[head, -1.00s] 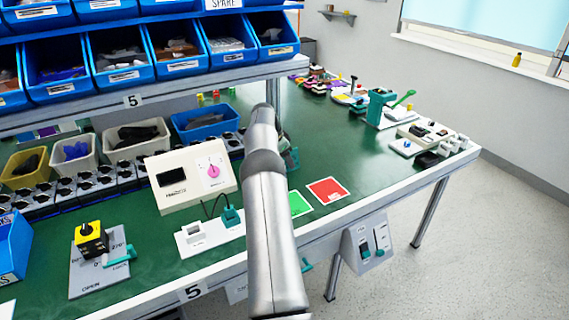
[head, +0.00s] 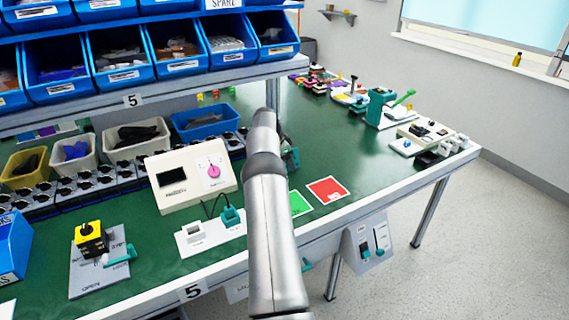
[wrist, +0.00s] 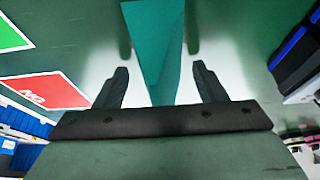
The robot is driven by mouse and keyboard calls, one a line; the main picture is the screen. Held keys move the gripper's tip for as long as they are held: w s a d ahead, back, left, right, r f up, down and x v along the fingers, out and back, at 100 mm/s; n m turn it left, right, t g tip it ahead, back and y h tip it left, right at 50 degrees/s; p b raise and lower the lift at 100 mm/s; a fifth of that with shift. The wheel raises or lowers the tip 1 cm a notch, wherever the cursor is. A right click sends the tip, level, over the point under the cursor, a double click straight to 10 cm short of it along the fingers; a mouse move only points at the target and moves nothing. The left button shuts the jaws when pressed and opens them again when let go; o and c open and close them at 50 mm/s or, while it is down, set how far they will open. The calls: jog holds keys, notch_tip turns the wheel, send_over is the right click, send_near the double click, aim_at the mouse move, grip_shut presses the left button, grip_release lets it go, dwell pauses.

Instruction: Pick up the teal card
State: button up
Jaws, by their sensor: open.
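A teal card (wrist: 155,50) stands between the two fingers of my gripper (wrist: 160,68) in the wrist view. It is seen nearly edge-on and narrows towards the palm. The fingers are spread, with a gap on each side of the card. In the head view my arm hides most of the gripper, and only a small teal patch (head: 293,158) shows beside the arm's far end. I cannot tell from there whether this is the card.
A red card (head: 327,190) and a green card (head: 299,203) lie on the green bench (head: 345,135) to the right of my arm. A cream box with a pink knob (head: 190,177) stands to the left. Blue bins (head: 125,75) hang above the bench's back.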

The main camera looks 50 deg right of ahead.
jog(key=c, duration=1)
jog(key=shift+r, duration=0.1)
